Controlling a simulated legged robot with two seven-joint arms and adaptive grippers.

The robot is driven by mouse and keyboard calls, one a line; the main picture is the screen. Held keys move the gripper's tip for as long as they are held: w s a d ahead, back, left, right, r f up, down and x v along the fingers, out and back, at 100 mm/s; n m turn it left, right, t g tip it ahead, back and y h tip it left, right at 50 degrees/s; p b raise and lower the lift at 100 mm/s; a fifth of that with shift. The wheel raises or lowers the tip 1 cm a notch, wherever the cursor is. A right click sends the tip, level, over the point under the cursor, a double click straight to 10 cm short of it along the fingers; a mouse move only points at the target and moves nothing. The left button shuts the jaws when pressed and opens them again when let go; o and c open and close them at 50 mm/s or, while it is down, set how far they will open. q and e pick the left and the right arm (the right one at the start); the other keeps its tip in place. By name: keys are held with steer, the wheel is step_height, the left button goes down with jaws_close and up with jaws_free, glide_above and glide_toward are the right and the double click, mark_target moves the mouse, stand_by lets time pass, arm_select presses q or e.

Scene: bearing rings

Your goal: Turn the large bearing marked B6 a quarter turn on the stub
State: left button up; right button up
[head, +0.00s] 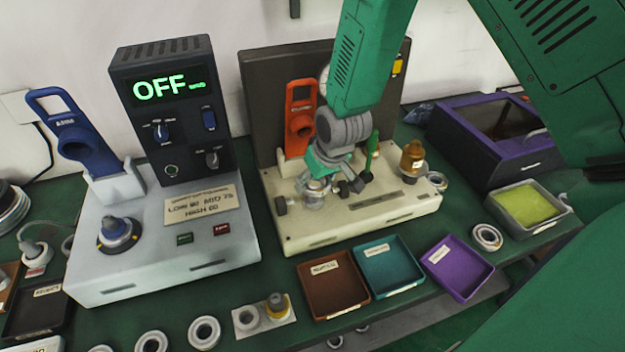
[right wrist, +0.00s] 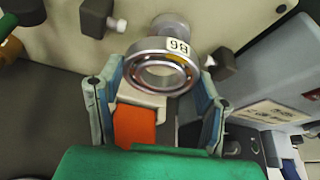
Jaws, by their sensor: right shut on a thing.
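The large bearing (right wrist: 133,72) is a silver ring with a white label that reads B6 upside down in the right wrist view. My right gripper (right wrist: 162,80) has one finger on each side of the ring and is shut on it. In the head view my right gripper (head: 329,168) reaches down over the beige fixture, and the bearing (head: 316,197) shows partly below it. A grey stub (right wrist: 172,22) shows just behind the ring in the wrist view; how far the ring sits on it is unclear. My left gripper is not in view.
The beige fixture (head: 290,236) carries an orange tool (head: 299,118) and a brass-coloured part (head: 412,158). A control box showing OFF (head: 160,88) stands left. Brown (head: 333,300), teal (head: 388,282) and purple (head: 463,284) trays lie in front. Loose rings lie along the front edge.

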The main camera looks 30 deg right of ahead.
steer(key=shift+a+r, duration=0.25)
steer(key=shift+a, duration=0.2)
steer(key=shift+d+f, duration=0.2)
steer(key=shift+d, duration=0.25)
steer(key=shift+d+f, duration=0.2)
steer(key=shift+f, duration=0.05)
steer(key=shift+a+f+b, duration=0.4)
steer(key=shift+a, duration=0.1)
steer(key=shift+d+f, duration=0.2)
steer(key=shift+f, duration=0.15)
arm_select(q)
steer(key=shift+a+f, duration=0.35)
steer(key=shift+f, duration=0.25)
arm_select(e)
steer(key=shift+d, duration=0.1)
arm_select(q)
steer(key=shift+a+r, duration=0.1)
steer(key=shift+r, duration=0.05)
arm_select(e)
steer(key=shift+r, duration=0.2)
steer(key=shift+r, duration=0.1)
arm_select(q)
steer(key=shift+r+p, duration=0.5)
arm_select(e)
steer(key=shift+r, duration=0.3)
